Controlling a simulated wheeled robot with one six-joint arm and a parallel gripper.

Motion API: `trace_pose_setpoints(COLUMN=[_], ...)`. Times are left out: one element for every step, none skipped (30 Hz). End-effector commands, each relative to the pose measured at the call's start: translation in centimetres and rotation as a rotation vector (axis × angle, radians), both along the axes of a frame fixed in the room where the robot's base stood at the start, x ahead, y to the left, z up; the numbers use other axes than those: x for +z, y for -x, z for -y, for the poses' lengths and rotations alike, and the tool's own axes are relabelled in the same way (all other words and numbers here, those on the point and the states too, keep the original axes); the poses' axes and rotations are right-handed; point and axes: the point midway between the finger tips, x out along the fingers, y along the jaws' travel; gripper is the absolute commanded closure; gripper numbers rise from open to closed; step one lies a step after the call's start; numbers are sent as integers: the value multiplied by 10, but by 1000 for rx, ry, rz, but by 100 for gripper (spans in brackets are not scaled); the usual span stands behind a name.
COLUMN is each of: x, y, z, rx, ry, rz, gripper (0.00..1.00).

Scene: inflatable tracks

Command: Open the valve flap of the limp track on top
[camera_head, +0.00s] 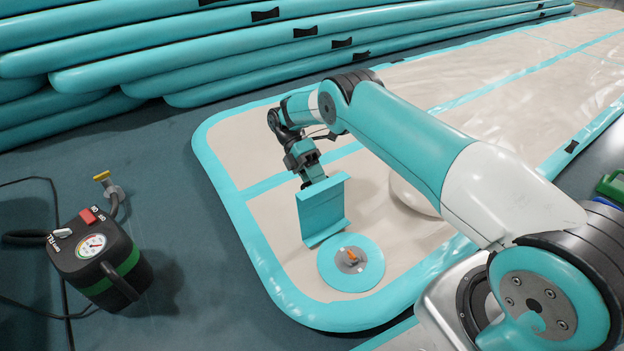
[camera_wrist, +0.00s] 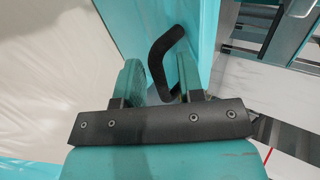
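The limp track (camera_head: 265,240) lies with a beige top and teal rim. On its near end sits a round teal patch (camera_head: 335,280) with an orange valve (camera_head: 352,257) uncovered at its middle. A teal panel (camera_head: 322,212), apparently the valve flap, stands raised just behind the patch, with a bent lower lip. My gripper (camera_head: 310,174) is at the panel's top edge; its fingertips are hidden there. In the wrist view my gripper's two fingers (camera_wrist: 160,80) stand apart, with a bent black piece (camera_wrist: 168,60) showing between them. I cannot tell whether they touch the panel.
A black pump (camera_head: 100,265) with a gauge, and a hose with a yellow-tipped end (camera_head: 103,178), stand on the floor at left. Stacked teal tracks (camera_head: 210,72) fill the back. A white rounded thing (camera_head: 408,195) lies on the track, partly behind my arm.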

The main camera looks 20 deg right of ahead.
Motion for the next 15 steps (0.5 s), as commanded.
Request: trace_pose_setpoints(x=[0, 1, 1, 1, 1, 1, 2, 2, 4, 7, 10, 16, 21, 27, 36], y=[0, -1, -1, -1, -1, -1, -1, -1, -1, -1, -1, -1, -1, -1, -1], z=[-2, -3, -3, -3, -3, -3, -3, -4, -5, -5, -5, -4, -4, -3, -3], rx=[4, 6, 7, 8, 8, 8, 8, 10, 10, 11, 11, 10, 10, 10, 10], ry=[0, -1, -2, -1, -2, -2, -2, -2, -3, -3, -3, -3, -3, -3, -4], rz=[1, 2, 2, 2, 2, 3, 3, 3, 2, 4, 4, 3, 3, 3, 4], gripper=[62, 62, 62, 62, 62, 62, 62, 62, 62, 62, 62, 62, 62, 62, 62])
